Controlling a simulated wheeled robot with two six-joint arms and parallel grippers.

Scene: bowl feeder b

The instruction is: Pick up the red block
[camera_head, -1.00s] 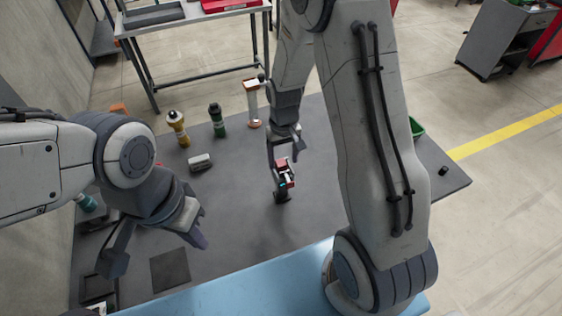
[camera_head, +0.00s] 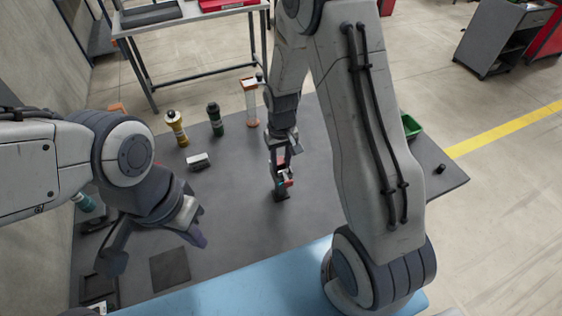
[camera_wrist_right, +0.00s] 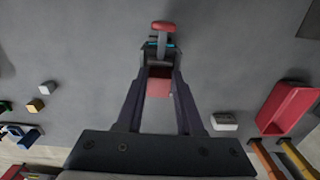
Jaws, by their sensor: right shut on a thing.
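The red block (camera_wrist_right: 159,86) is between the fingers of my right gripper (camera_wrist_right: 160,76) in the right wrist view. The gripper is shut on it. In the head view this gripper (camera_head: 283,178) points down over the middle of the grey table, and a bit of red shows between its fingers. A small dark fixture (camera_head: 281,195) is right below it; in the wrist view a cyan strip and a red-topped grey part (camera_wrist_right: 164,27) show just beyond the fingertips. I cannot tell whether the block touches the fixture. My left gripper (camera_head: 155,250) is open and empty at the lower left.
A white-grey box (camera_head: 199,161), a yellow bottle (camera_head: 176,128), a dark green bottle (camera_head: 215,120) and an orange-topped post (camera_head: 250,103) stand to the back left. A green bin (camera_head: 411,126) is behind my right arm. A dark square (camera_head: 169,269) lies front left. The table's middle is mostly clear.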

